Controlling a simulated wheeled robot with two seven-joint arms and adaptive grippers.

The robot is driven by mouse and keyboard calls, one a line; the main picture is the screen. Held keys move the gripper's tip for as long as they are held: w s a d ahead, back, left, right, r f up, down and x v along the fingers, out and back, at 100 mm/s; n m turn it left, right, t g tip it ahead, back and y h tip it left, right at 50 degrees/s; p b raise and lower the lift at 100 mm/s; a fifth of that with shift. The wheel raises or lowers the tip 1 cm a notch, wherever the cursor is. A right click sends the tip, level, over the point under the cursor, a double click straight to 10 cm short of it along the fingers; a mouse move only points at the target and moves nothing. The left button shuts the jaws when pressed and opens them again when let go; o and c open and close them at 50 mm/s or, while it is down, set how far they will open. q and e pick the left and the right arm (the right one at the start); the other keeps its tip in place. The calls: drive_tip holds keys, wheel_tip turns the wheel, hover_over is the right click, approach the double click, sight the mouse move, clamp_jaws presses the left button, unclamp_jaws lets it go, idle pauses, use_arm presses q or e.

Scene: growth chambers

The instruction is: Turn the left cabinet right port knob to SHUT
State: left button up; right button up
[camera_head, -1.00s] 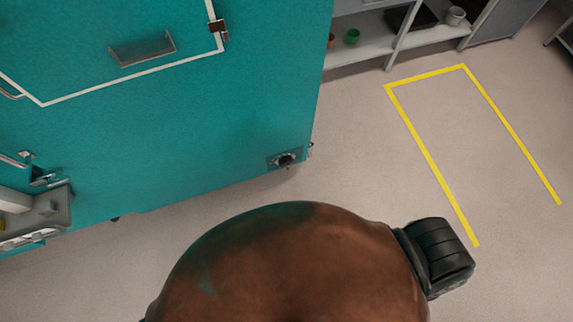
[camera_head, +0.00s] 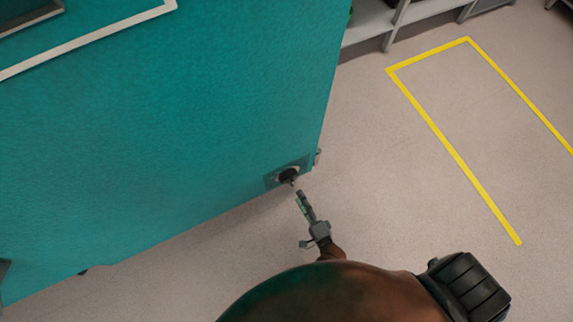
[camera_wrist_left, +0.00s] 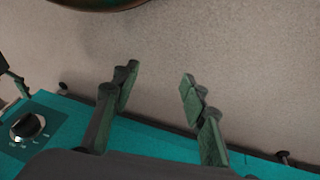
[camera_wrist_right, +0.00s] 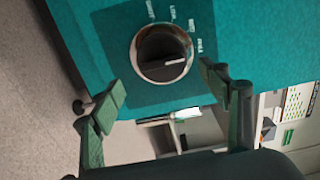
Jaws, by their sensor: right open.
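The port knob (camera_head: 288,175) is a black dial on a plate low on the teal cabinet (camera_head: 190,120), near its right corner. My right gripper (camera_head: 299,194) is just in front of it. In the right wrist view the knob (camera_wrist_right: 160,50) has a silver ring and a white pointer mark toward the lower right. Small labels arc along its upper right, too blurred to read surely. The right fingers (camera_wrist_right: 163,88) are open, below and apart from the knob. My left gripper (camera_wrist_left: 158,78) is open and empty; a similar dial (camera_wrist_left: 28,126) shows at lower left there.
Yellow tape (camera_head: 455,155) marks a rectangle on the clear floor to the right. A shelf (camera_head: 370,28) stands at the back. The floor between the cabinet and my body is free.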

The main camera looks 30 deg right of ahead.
sight(293, 185)
drive_tip(key=shift+w+r, duration=0.1)
drive_tip(key=shift+w, duration=0.55)
drive_tip(key=w+b, duration=0.1)
drive_tip(key=w, duration=0.4)
drive_tip(key=shift+b, duration=0.35)
drive_tip(key=shift+w, duration=0.85)
use_arm(q)
drive_tip(key=w+d+f+t, duration=0.2)
drive_tip(key=w, duration=0.1)
drive_tip(key=shift+d+f+h, duration=0.15)
drive_tip(key=shift+f+h, duration=0.15)
drive_tip(key=shift+h, duration=0.1)
use_arm(e)
drive_tip(key=shift+c, duration=0.3)
drive_tip(key=c, duration=0.9)
